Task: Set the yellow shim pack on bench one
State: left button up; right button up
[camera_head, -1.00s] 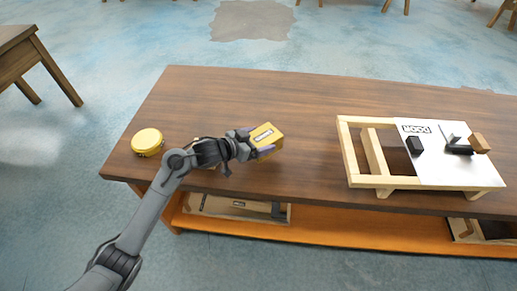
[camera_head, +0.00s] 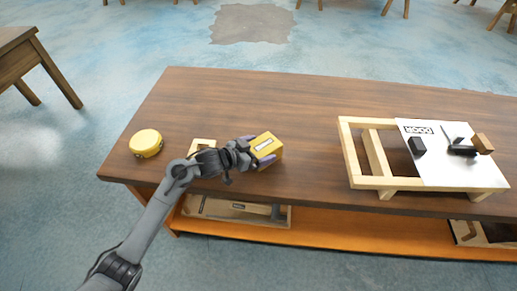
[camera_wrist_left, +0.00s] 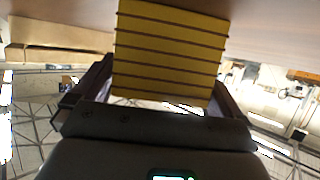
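The yellow shim pack (camera_head: 267,146) is a small block with a pale label on top, over the front-left part of the wooden bench (camera_head: 290,100). My left gripper (camera_head: 258,152) has its fingers on either side of the pack and is shut on it. In the left wrist view the shim pack (camera_wrist_left: 170,50) shows ridged yellow layers between the two fingers (camera_wrist_left: 165,95). I cannot tell whether the pack touches the bench top. My right gripper is not in view.
A round yellow tin (camera_head: 146,142) and a small pale wooden piece (camera_head: 203,145) are left of the pack. A wooden frame with a metal plate (camera_head: 440,155) stands at the right. A lower shelf (camera_head: 340,234) holds further parts. The bench middle is clear.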

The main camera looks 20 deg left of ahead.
pick_arm(q)
jog(key=shift+r, duration=0.25)
jog(key=shift+s+a+r, duration=0.1)
jog(key=shift+s+a, duration=0.05)
jog(key=shift+s, duration=0.1)
jog(key=p+v, duration=0.3)
jog(key=v, duration=0.8)
jog(key=s+f+y, duration=0.1)
jog(key=s+f, duration=0.1)
jog(key=s+d+f+y, duration=0.1)
jog(key=s+f, duration=0.1)
jog(key=shift+s+d+f+n+g+y, duration=0.1)
jog(key=shift+d+n+g+y, duration=0.2)
jog(key=shift+n, duration=0.1)
jog(key=s+d+f+n+g+y, duration=0.1)
jog(key=s+f+g+y, duration=0.1)
jog(key=s, duration=1)
jog(key=s+d+f+n+g+y, duration=0.1)
jog(key=s+f+g, duration=0.3)
jog(key=s, duration=0.8)
jog(key=shift+s+n+g+y, duration=0.35)
jog(key=shift+n+g+y, duration=0.2)
jog(key=shift+g, duration=0.25)
